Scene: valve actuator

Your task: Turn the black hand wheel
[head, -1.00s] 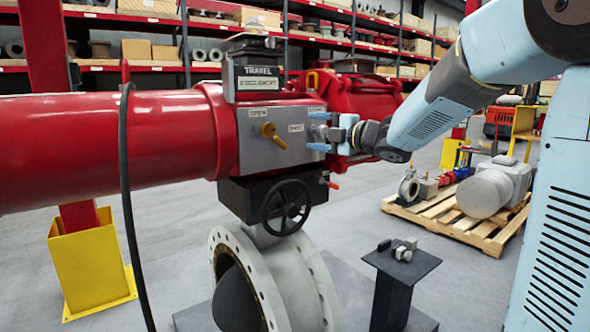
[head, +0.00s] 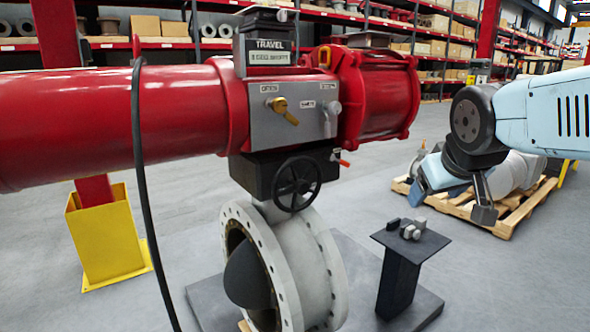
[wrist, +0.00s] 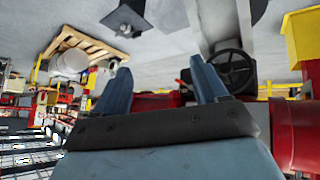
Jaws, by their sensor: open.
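The black hand wheel (head: 297,184) is mounted on the front of a black gearbox under the red actuator, above the grey flanged valve. It also shows in the wrist view (wrist: 232,71), where the picture is upside down, just beyond the right-hand finger. My gripper (wrist: 160,85) has its two blue fingers spread wide with nothing between them. In the head view my arm is at the right, and its end is apart from the wheel, well to the wheel's right.
A dark pedestal (head: 410,242) with small grey blocks (head: 414,228) stands right of the valve. A yellow handle (head: 283,110) and a grey handle (head: 330,120) sit on the panel above the wheel. A black cable (head: 139,180) hangs at left. A loaded pallet (head: 512,222) lies behind my arm.

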